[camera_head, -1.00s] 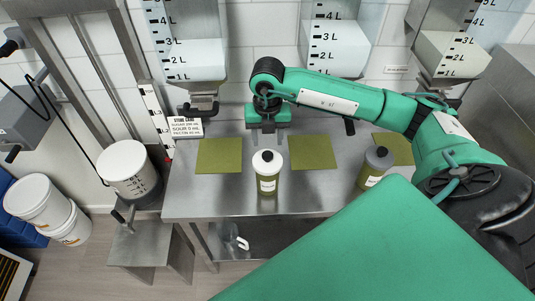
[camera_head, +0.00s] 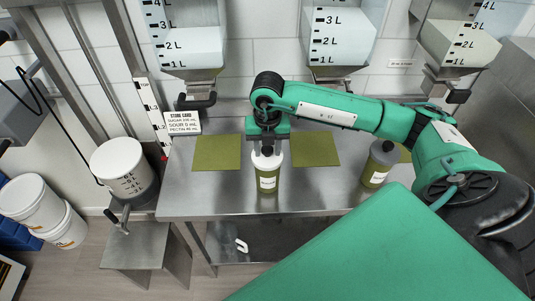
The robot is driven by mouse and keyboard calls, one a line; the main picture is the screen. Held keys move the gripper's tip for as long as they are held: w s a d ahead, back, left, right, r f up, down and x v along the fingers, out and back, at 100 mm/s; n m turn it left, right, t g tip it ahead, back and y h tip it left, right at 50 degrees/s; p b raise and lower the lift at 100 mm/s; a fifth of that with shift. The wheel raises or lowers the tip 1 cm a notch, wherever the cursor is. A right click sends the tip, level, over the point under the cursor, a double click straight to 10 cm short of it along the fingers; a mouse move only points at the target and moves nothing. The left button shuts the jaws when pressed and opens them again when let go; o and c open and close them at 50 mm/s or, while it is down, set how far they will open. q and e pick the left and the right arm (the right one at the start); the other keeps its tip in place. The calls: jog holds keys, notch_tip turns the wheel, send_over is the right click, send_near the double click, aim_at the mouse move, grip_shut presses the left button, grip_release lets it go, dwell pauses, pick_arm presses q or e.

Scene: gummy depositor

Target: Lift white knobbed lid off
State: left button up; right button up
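A jar with a white lid (camera_head: 263,162) and a dark knob stands upright on the steel table, with an olive lower body and a pale label. My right gripper (camera_head: 268,145) points down over this lid. Its fingertips are at the knob and partly hide it. I cannot tell from this view whether they grip it. The lid sits on the jar. My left gripper is not in view.
A grey-lidded jar (camera_head: 382,156) stands to the right, near my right arm. Olive mats (camera_head: 217,152) lie on the steel table (camera_head: 215,190). A sign card (camera_head: 183,122) stands at the back left. Graduated hoppers (camera_head: 340,38) hang above. A white bucket (camera_head: 122,165) stands left.

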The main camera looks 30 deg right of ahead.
aim_at(267, 148)
jog(key=shift+s+f, duration=0.1)
jog(key=shift+f, duration=0.05)
grip_shut()
jog(key=shift+r+p, duration=0.3)
jog(key=shift+r, duration=0.3)
jog(key=shift+r+p, duration=0.3)
jog(key=shift+r, duration=0.35)
jog(key=shift+r, duration=0.1)
jog(key=shift+r+p, duration=1.3)
jog(key=shift+r, duration=1.2)
jog(key=shift+f, duration=0.1)
